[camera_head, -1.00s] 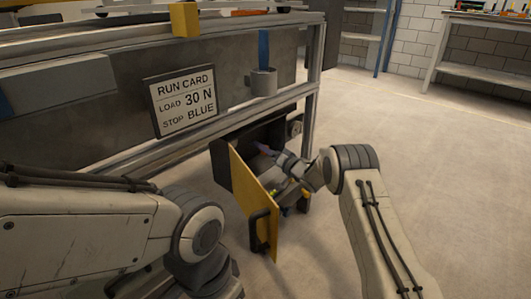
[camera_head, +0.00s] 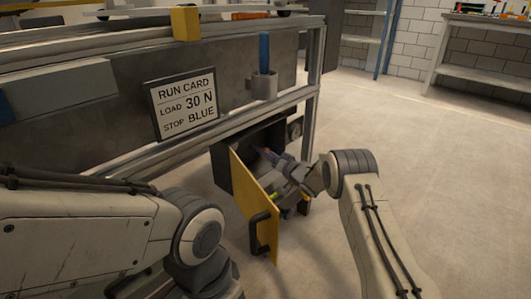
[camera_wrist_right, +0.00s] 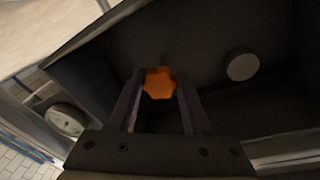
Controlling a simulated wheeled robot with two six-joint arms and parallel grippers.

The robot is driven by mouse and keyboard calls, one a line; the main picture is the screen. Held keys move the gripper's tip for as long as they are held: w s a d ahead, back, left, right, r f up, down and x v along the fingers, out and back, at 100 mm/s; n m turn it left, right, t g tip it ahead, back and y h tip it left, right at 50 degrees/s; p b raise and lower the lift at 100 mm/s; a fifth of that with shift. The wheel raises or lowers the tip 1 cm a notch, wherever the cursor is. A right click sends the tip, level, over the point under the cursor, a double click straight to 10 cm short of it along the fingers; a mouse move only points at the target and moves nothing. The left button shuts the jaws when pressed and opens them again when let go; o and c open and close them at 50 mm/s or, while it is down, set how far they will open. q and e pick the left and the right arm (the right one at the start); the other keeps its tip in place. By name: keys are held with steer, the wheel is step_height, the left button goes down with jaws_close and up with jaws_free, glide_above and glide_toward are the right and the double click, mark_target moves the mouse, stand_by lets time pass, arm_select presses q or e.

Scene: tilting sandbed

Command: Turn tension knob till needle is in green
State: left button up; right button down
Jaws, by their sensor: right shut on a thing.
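An orange lobed knob (camera_wrist_right: 159,83) sits inside a dark box, between the two fingers of my right gripper (camera_wrist_right: 160,95) in the right wrist view. The right gripper is shut on it. In the head view the right gripper (camera_head: 270,156) reaches into the open box (camera_head: 222,170), and the knob is hidden there. A round gauge (camera_wrist_right: 66,119) is at the left in the wrist view; it also shows beside the box in the head view (camera_head: 296,130). Its needle is too small and blurred to read. My left arm shows at lower left, but its gripper is out of view.
The box's yellow door (camera_head: 252,192) with a dark handle (camera_head: 260,231) stands open just left of my right arm. A grey round disc (camera_wrist_right: 243,67) is on the box's inner wall. A run card (camera_head: 184,104) reads load 30 N, stop blue. Floor on the right is clear.

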steer(key=n, duration=0.4)
steer(key=shift+d+f+n+y, duration=0.1)
steer(key=shift+n+y, duration=0.2)
steer(key=shift+n, duration=0.1)
steer(key=n+y+b, duration=0.1)
steer(key=n, duration=0.5)
steer(key=shift+s, duration=0.1)
steer(key=n+y+b, duration=0.1)
steer(key=n, duration=0.5)
steer(key=shift+g, duration=0.4)
steer(key=n+g+y+b, duration=0.1)
steer(key=n, duration=0.5)
steer(key=shift+n+b, duration=0.3)
steer(key=shift+n, duration=0.3)
steer(key=shift+c, duration=1.8)
jaws_free()
